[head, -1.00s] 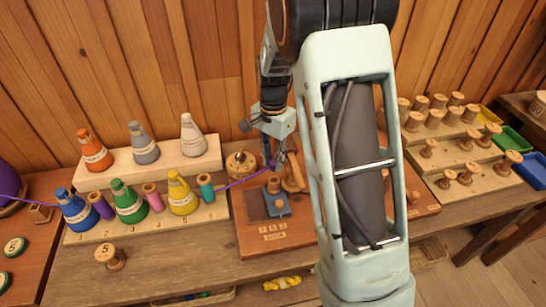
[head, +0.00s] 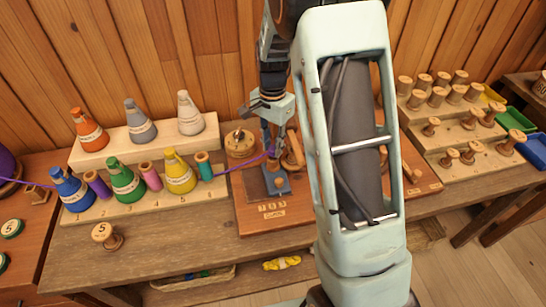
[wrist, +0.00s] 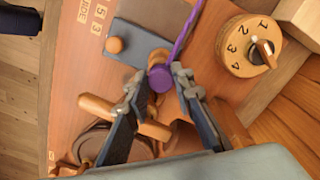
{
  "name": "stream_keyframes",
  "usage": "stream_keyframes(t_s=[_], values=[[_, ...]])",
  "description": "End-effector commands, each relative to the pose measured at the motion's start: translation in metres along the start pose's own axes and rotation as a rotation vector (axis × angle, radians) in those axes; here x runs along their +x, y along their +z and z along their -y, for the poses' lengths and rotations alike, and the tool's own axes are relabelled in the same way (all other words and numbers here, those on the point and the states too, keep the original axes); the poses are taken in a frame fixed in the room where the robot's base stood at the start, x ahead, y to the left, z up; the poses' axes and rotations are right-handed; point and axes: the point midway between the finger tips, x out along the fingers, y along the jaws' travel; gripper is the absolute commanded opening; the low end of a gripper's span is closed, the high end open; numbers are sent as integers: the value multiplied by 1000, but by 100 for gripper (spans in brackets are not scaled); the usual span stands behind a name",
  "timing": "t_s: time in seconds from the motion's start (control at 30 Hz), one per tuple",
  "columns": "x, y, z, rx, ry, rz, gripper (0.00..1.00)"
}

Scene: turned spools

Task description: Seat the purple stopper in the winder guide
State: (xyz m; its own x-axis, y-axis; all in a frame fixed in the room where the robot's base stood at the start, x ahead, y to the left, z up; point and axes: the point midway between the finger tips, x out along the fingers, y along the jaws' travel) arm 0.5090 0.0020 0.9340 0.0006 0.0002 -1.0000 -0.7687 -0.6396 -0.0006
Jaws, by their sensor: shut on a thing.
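The purple stopper (wrist: 160,78) is a small round piece with purple thread running from it. My gripper (wrist: 160,85) is shut on it, with a fingertip on each side. In the head view my gripper (head: 272,140) is above the winder board (head: 255,217), partly hidden by my arm. The winder has a blue-grey plate (wrist: 140,42) with a wooden knob (wrist: 115,45) and a wooden crank handle (wrist: 120,113). A small wooden piece at the plate's edge, just beyond the stopper, may be the guide. The stopper covers part of it, so I cannot tell whether they touch.
A numbered wooden dial (wrist: 247,45) stands right of the winder in the wrist view. Coloured cones, including a yellow one (head: 179,175), stand on a stepped rack at left. Wooden spools (head: 468,152) stand on a rack at right. Purple thread (head: 245,162) stretches left.

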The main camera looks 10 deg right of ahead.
Motion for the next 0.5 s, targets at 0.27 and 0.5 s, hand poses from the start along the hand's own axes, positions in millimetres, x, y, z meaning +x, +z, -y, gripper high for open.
stream_keyframes(t_s=[0.27, 0.5], values=[[13, 0, 0, 0, 1, 1, 12], [19, 0, 0, 0, 0, 1, 25]])
